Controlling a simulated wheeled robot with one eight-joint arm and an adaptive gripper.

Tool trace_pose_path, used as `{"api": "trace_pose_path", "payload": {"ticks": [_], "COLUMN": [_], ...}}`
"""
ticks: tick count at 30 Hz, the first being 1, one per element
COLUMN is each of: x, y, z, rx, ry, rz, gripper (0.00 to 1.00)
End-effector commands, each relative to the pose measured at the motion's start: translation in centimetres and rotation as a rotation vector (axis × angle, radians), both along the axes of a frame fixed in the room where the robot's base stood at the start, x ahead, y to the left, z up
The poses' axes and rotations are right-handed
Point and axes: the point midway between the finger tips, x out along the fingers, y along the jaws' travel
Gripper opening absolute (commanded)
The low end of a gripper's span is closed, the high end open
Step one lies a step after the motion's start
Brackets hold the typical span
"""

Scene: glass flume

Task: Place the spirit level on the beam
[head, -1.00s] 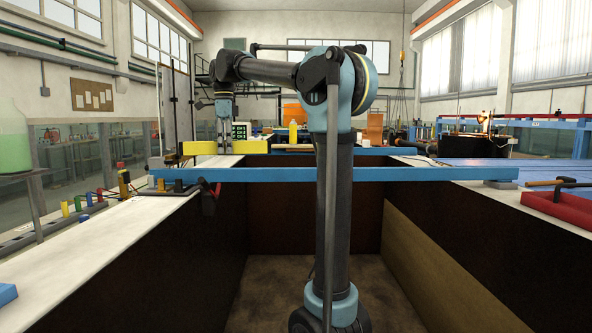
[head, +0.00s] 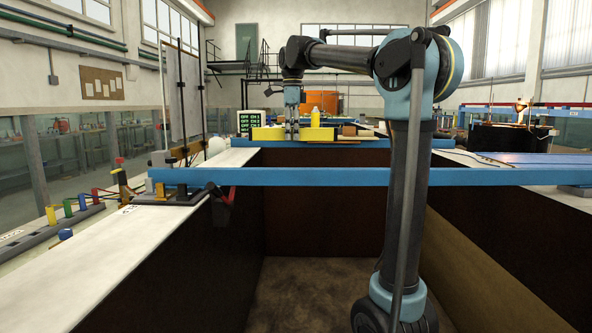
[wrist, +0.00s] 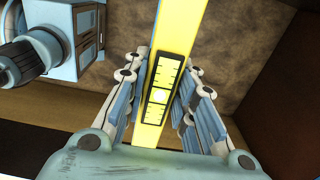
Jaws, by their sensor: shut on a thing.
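The spirit level is a long yellow bar (head: 267,134), roughly level in the head view. My gripper (head: 292,134) is shut on it near its middle. In the wrist view the spirit level (wrist: 180,35) runs between my gripper's fingers (wrist: 158,95), with a black-framed vial window between them. A blue beam (head: 390,144) spans the flume at the back, just below the level in the head view; I cannot tell whether they touch. A second blue beam (head: 310,177) crosses nearer to me.
A yellow bottle (head: 315,117) and an orange container (head: 327,102) stand behind the level. The flume floor (head: 310,295) looks clear.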

Motion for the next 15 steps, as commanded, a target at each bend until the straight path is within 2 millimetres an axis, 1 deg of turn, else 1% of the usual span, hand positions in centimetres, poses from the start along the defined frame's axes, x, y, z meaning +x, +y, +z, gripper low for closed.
{"api": "trace_pose_path", "payload": {"ticks": [5, 15], "x": [0.0, 0.3], "y": [0.1, -0.9], "z": [0.0, 0.0], "rx": [0.000, 0.000], "ry": [0.000, 0.000], "rz": [0.001, -0.012], "gripper": [0.00, 0.00]}}
